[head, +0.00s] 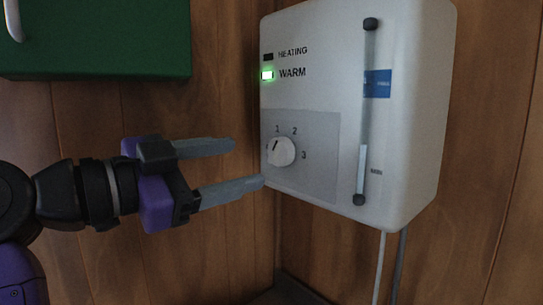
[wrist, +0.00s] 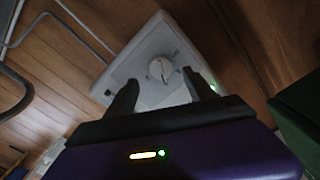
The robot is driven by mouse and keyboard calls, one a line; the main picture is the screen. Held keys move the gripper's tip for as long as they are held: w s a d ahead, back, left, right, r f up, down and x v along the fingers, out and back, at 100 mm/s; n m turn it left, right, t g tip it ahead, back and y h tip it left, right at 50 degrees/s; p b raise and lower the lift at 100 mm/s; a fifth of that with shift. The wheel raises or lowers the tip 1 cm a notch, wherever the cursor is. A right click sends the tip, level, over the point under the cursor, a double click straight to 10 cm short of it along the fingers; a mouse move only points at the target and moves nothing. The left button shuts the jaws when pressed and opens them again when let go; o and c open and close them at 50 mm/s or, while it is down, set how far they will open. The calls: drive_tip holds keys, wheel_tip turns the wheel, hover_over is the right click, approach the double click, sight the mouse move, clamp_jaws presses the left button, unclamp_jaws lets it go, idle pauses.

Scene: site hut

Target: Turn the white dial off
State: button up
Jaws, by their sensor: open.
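The white dial (head: 281,151) sits on a grey panel low on the left of a white wall unit (head: 415,120). Numbers 1, 2 and 3 are printed around it, and its dark pointer mark is turned up near the 1. My gripper (head: 250,162) is open and empty, its fingers pointing at the dial from the left, a little short of it. In the wrist view the dial (wrist: 160,69) shows beyond and between the open fingers (wrist: 160,95), with a dark line across it. The left edge of the dial's scale is partly hidden in the head view.
A clear gauge tube (head: 366,120) stands out on the unit's right. Pipes (head: 380,265) run down below it. A green cabinet (head: 100,40) hangs at upper left on the wooden wall.

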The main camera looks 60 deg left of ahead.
sight(271, 157)
drive_tip(key=w, duration=0.2)
drive_tip(key=w+p, duration=0.1)
drive_tip(key=w, duration=0.1)
drive_tip(key=w+a, duration=0.1)
drive_tip(key=w, duration=0.2)
drive_tip(key=shift+p, duration=0.3)
drive_tip(key=c, duration=1.4)
drive_tip(key=shift+o, duration=0.2)
drive_tip(key=shift+d, duration=0.1)
